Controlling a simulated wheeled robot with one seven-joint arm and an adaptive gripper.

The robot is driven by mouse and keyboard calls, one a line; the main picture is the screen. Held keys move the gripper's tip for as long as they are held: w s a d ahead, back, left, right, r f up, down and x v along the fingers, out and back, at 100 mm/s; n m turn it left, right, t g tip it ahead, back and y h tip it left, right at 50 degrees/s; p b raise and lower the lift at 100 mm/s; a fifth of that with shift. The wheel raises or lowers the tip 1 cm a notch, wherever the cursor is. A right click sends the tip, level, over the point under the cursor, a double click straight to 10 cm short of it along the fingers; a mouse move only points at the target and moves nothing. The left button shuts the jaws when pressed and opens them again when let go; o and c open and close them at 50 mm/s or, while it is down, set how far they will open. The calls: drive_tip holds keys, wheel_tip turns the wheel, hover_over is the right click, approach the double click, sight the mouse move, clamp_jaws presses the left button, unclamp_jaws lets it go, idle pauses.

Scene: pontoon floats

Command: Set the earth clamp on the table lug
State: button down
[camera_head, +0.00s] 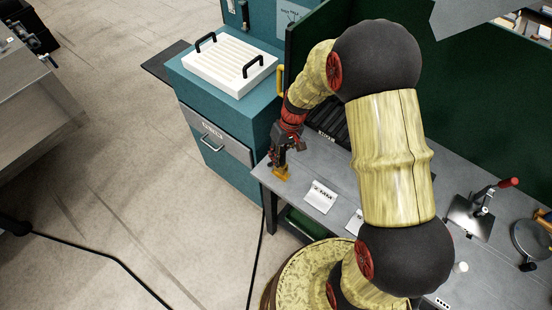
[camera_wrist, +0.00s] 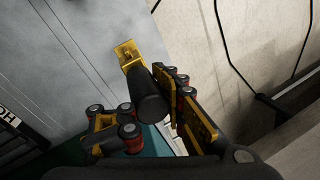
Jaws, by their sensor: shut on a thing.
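My gripper (camera_head: 279,152) is low over the left corner of the grey table (camera_head: 311,163). In the wrist view, my gripper (camera_wrist: 154,108) is shut on the black cylindrical handle of what looks like the earth clamp (camera_wrist: 147,92). A brass-coloured plate (camera_wrist: 128,53) shows at the handle's far end. I cannot tell whether this plate belongs to the clamp or is the table lug. In the head view, a small orange-yellow piece (camera_head: 281,173) shows just below the fingers at the table corner. Any contact between clamp and lug is too small to tell.
A teal cabinet (camera_head: 212,158) with a white ribbed tray (camera_head: 229,66) stands left of the table. White label cards (camera_head: 320,197) lie near the table's front edge. A toggle device with a red knob (camera_head: 480,210) is at the right. Dark green panels (camera_head: 490,110) stand behind.

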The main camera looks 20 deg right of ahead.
drive_tip(key=shift+f+b, duration=0.7)
drive_tip(key=shift+f, duration=0.2)
drive_tip(key=c, duration=1.1)
unclamp_jaws()
drive_tip(key=shift+c, duration=0.2)
drive_tip(key=shift+f, duration=0.1)
drive_tip(key=shift+w+d+r, duration=0.1)
drive_tip(key=shift+r, duration=0.45)
drive_tip(key=v, duration=1.1)
